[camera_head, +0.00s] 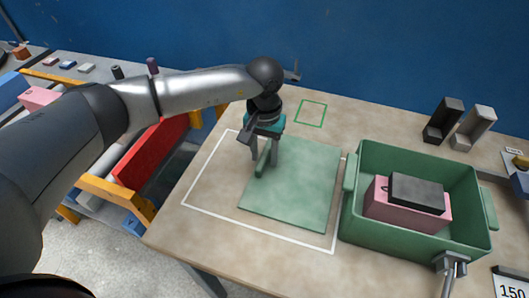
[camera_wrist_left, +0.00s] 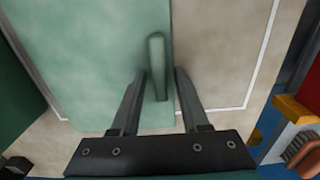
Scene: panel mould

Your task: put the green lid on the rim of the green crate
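The green lid (camera_head: 300,190) lies flat on the table, mostly inside a white outline, left of the crate. Its upright bar handle (camera_wrist_left: 157,60) stands near the lid's left edge in the head view. My left gripper (camera_head: 266,168) is over that handle, pointing down. In the left wrist view its two fingers (camera_wrist_left: 160,72) are spread either side of the handle, with a gap on the right; contact on the left is unclear. The green crate (camera_head: 385,235) stands open-topped at the right, with a pink block (camera_head: 400,208) and dark slab (camera_head: 417,192) inside.
Two dark and grey angled holders (camera_head: 443,120) stand behind the crate. A metal fitting (camera_head: 452,263) is at the crate's front. A small green outline (camera_head: 311,113) marks bare table. A blue wall (camera_head: 370,50) rises behind; a rack with orange rails (camera_head: 115,195) is left.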

